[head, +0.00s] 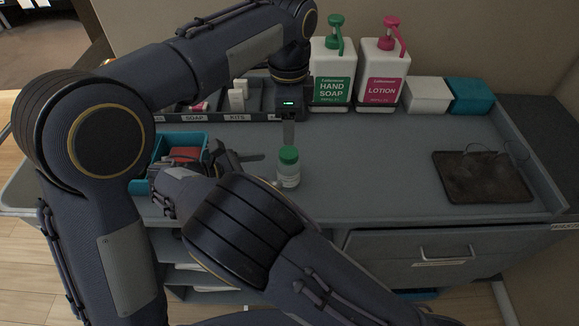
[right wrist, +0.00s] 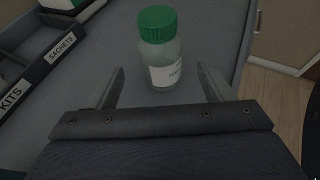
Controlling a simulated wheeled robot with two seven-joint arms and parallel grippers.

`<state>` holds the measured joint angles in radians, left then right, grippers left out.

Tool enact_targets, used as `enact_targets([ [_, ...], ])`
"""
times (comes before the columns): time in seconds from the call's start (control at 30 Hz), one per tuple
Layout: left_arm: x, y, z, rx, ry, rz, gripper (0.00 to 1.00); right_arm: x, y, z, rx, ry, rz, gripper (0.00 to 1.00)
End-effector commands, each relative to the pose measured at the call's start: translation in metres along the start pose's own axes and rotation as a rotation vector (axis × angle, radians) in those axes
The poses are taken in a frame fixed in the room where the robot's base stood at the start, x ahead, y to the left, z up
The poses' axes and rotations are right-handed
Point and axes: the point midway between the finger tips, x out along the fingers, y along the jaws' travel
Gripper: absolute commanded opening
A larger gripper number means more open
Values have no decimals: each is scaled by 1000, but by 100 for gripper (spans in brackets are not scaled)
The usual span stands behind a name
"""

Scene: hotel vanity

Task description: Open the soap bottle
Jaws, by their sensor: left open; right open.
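A small clear bottle (head: 288,172) with a white label and a green cap (head: 289,155) stands upright on the grey vanity top. It also shows in the right wrist view (right wrist: 163,66), with its cap on. My left gripper (head: 289,136) points down from above, directly over or just behind the cap; its fingers are partly hidden, and contact cannot be told. My right gripper (head: 250,164) reaches in from the left of the bottle. In the right wrist view its two fingers (right wrist: 165,85) are apart, with the bottle ahead between them and not gripped.
A hand soap pump (head: 333,75) and a lotion pump (head: 383,75) stand at the back, beside white (head: 427,95) and teal boxes (head: 470,96). A labelled organizer (head: 240,116) and blue bin (head: 142,185) are left. A dark tray (head: 480,180) with glasses is right. The middle-right top is clear.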

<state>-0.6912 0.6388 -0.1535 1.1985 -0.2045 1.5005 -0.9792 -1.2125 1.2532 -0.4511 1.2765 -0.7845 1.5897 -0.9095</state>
Motion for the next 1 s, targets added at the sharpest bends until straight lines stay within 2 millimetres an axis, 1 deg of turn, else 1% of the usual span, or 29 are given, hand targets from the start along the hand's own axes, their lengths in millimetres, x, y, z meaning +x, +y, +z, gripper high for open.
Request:
enact_targets([
  [0.17,1,0,0,0,0,2,56,22,-1,0,-2,-6,-8,74],
  [0.3,1,0,0,-1,0,1,56,45,-1,0,-1,-5,-7,74],
  [0.5,0,0,0,-1,0,1,56,68,-1,1,1,-4,-5,74],
  [0.63,0,0,0,-1,0,1,56,75,-1,0,1,-2,-3,74],
  [0.9,0,0,0,-1,0,0,56,76,-1,0,1,-2,-3,74],
  [1.0,0,0,0,-1,0,0,56,76,-1,0,1,-2,-3,61],
])
